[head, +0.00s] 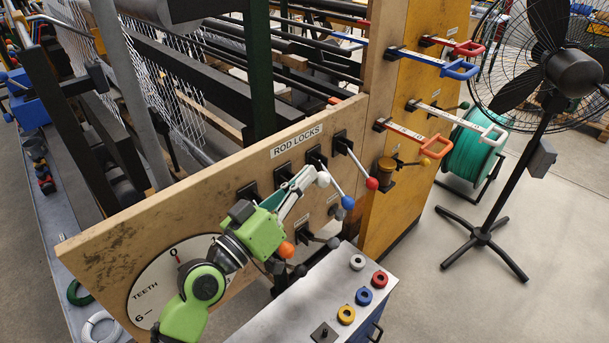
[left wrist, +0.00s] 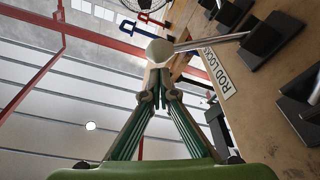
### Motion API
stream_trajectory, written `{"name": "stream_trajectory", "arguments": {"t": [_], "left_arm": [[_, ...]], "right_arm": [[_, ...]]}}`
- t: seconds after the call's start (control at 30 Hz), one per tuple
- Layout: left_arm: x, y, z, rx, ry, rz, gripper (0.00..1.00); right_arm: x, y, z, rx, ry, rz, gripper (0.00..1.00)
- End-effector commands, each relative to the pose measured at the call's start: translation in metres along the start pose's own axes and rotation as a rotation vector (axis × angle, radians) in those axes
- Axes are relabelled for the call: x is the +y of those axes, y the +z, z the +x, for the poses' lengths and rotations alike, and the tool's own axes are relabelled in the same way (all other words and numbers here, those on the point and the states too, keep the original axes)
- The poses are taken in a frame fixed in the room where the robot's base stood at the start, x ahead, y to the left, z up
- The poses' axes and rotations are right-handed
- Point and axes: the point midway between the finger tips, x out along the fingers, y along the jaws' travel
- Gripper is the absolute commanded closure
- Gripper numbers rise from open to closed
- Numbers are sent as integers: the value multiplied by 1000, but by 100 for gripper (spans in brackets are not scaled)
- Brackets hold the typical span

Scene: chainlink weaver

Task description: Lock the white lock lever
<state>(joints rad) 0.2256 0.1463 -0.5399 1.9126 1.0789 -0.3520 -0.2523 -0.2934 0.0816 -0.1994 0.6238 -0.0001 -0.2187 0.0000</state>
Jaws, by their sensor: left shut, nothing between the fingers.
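The white lock lever ends in a round white knob (head: 323,179) on the ROD LOCKS panel in the head view. In the left wrist view the white knob (left wrist: 160,50) sits right at my fingertips, with its metal rod (left wrist: 212,42) running right to a black base. My left gripper (head: 309,174) reaches up from the lower left. Its fingers are shut with nothing between them, and the tips (left wrist: 157,72) are at the knob, touching or nearly so. The gripper hides part of the lever in the head view. My right gripper is not in view.
Levers with a blue knob (head: 347,202) and a red knob (head: 372,183) stand close to the right. An orange knob (head: 286,249) is below the gripper. A grey console (head: 290,318) with coloured rings is in front. A fan (head: 572,72) stands at right.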

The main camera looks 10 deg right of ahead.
Motion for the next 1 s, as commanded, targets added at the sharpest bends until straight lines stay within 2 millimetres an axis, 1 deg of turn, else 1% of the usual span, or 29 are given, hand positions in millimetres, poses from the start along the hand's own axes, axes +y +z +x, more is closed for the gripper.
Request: {"name": "stream_trajectory", "arguments": {"t": [0.43,0.6,0.87,1.0], "left_arm": [[0,3,0,0,1,5,100],[0,10,-2,-1,9,40,100],[2,13,-2,-1,17,77,100],[2,19,-4,-2,26,111,100]], "right_arm": [[-2,9,2,-13,-2,0,72],[-4,11,12,-14,-4,1,72],[-5,11,19,-13,-5,1,72],[-5,12,28,-13,-5,1,72]]}}
